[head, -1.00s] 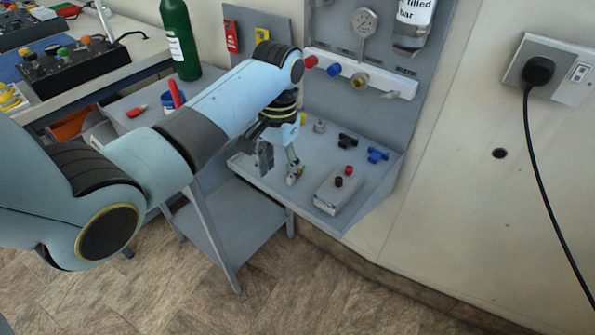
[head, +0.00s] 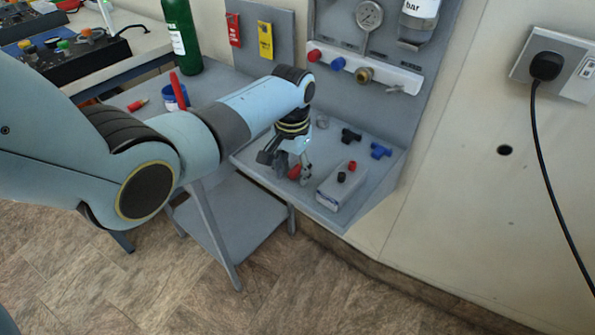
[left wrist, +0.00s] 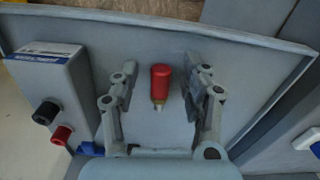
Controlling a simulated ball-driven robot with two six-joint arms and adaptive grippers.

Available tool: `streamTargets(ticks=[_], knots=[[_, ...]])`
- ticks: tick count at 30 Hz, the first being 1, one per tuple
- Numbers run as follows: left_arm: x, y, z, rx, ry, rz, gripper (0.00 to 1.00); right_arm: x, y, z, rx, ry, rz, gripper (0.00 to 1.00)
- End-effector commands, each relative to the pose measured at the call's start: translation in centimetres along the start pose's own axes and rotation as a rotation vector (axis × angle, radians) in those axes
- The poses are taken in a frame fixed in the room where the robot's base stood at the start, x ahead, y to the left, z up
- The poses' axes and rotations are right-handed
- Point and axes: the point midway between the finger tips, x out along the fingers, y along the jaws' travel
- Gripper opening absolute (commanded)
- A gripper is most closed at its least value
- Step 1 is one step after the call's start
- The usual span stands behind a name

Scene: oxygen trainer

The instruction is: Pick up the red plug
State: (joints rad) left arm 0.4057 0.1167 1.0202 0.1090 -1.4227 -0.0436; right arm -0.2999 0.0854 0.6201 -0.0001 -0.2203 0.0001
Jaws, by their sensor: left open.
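The red plug (left wrist: 161,82) with a brass-coloured tip lies on the grey shelf, between the two fingers of my left gripper (left wrist: 167,88) in the left wrist view. Gaps show on both sides of it, the right one narrower. In the head view the red plug (head: 294,172) is partly hidden by the fingers. My left gripper (head: 287,167) points down over the shelf (head: 262,172), open and empty. How high the fingertips are above the shelf is hard to tell. My right gripper is not in view.
A pale box (head: 337,192) with a black and a red knob stands to the right of the gripper. The back panel carries a gauge (head: 369,15). Another red piece (head: 138,104) lies on the left bench.

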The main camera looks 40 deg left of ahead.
Motion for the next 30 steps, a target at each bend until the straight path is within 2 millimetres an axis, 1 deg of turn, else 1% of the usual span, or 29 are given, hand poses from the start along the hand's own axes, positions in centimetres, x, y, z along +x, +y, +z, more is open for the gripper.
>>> streamTargets(ticks=[6, 7, 17, 26, 30], knots=[[0.07, -0.01, -0.02, 0.0, 0.0, 0.0, 0.47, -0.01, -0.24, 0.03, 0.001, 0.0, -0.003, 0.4], [0.07, -0.01, -0.02, 0.0, 0.0, 0.0, 0.44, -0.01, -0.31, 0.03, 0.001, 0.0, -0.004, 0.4], [0.06, -0.02, -0.01, 0.0, 0.0, 0.0, 0.01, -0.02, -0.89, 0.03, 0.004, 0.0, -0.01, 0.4], [0.01, -0.03, -0.02, 0.0, 0.001, 0.0, 0.0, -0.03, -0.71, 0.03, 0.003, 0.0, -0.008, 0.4], [-0.63, -0.04, -0.08, 0.0, 0.003, -0.001, 0.0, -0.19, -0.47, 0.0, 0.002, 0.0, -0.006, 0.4]])
